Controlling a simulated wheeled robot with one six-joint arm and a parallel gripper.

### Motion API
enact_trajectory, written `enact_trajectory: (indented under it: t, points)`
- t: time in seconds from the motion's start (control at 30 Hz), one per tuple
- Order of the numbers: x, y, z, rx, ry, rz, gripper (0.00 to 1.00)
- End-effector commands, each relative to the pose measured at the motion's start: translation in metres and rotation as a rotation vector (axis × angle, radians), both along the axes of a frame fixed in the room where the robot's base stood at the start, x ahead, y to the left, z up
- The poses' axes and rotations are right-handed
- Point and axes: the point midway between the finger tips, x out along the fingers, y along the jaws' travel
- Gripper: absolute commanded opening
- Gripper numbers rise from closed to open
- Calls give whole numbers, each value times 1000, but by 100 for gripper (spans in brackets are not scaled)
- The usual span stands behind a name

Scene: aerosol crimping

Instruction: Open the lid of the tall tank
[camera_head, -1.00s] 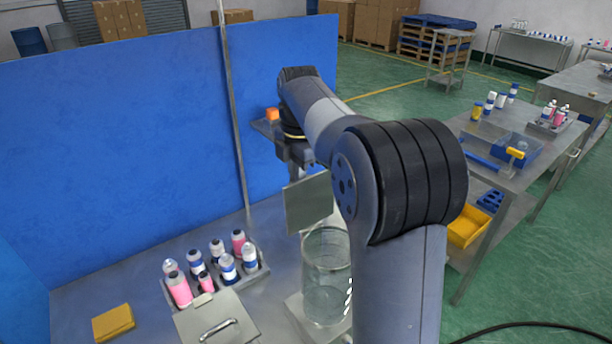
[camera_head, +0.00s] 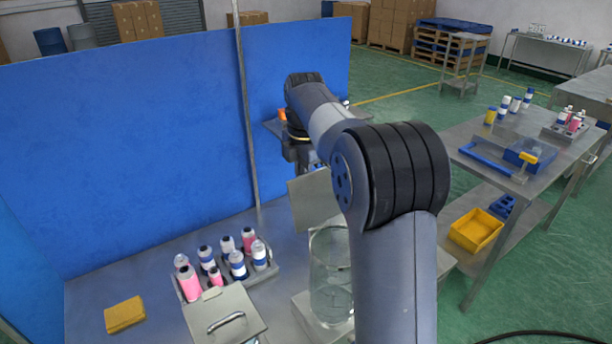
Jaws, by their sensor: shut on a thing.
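The tall tank (camera_head: 331,290) is a clear, roughly cylindrical vessel on the steel bench, partly covered by my arm on its right. Its lid (camera_head: 313,203), a flat grey plate, stands steeply tilted up above the tank's back rim, clear of the opening. My gripper (camera_head: 301,165) is at the lid's upper edge, shut on the lid. Its fingertips are small and mostly hidden, so the exact grip cannot be seen.
A rack (camera_head: 262,271) of pink and white bottles and a lower steel box with a handled lid (camera_head: 226,318) stand left of the tank. A yellow cloth (camera_head: 125,314) lies further left. A blue partition (camera_head: 120,150) rises behind. A side table (camera_head: 470,130) stands right.

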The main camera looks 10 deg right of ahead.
Motion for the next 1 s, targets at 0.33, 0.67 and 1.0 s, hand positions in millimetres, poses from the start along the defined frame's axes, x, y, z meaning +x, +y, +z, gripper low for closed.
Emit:
enact_trajectory:
  t: [0.33, 0.67, 1.0]
  points:
    - [8, 6, -4, 10, -25, 5, 28]
    - [7, 4, -2, 8, -26, 4, 33]
    - [7, 3, 13, 8, -33, 3, 33]
